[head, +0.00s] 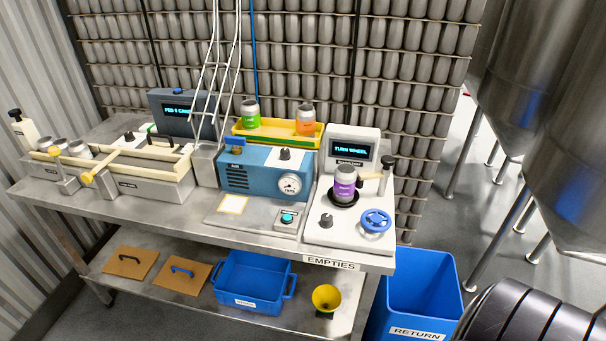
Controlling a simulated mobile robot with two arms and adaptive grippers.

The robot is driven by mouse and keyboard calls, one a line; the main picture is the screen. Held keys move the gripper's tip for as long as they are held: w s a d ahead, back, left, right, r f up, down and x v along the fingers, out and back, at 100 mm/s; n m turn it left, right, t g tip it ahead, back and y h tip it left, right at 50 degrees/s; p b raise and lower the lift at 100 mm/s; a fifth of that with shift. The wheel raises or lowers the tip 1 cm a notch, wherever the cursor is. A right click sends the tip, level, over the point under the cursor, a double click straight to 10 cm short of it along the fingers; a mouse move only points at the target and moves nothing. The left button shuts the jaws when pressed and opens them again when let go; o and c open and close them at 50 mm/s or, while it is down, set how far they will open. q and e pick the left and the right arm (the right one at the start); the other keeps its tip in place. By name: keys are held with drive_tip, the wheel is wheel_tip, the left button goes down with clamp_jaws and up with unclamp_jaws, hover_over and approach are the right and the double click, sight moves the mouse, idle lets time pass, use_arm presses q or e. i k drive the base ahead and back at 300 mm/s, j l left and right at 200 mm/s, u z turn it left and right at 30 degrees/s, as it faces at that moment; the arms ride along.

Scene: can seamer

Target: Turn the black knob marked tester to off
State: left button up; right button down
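Several black knobs show, and their labels are too small to read, so I cannot tell which is marked tester. One black knob (285,154) is on top of the blue box (250,172) with a round white gauge (289,186). Another black knob (326,221) is on the white seamer base (320,236), left of a blue handwheel (376,222). A third small black knob (129,136) is on the left machine. Neither of my grippers is in view.
A purple can (345,184) stands on the seamer. A yellow tray (277,138) holds a green can (250,115) and an orange can (305,120). Steel tanks (560,160) stand right.

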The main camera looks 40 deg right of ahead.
sight(326, 222)
drive_tip(key=z, duration=1.55)
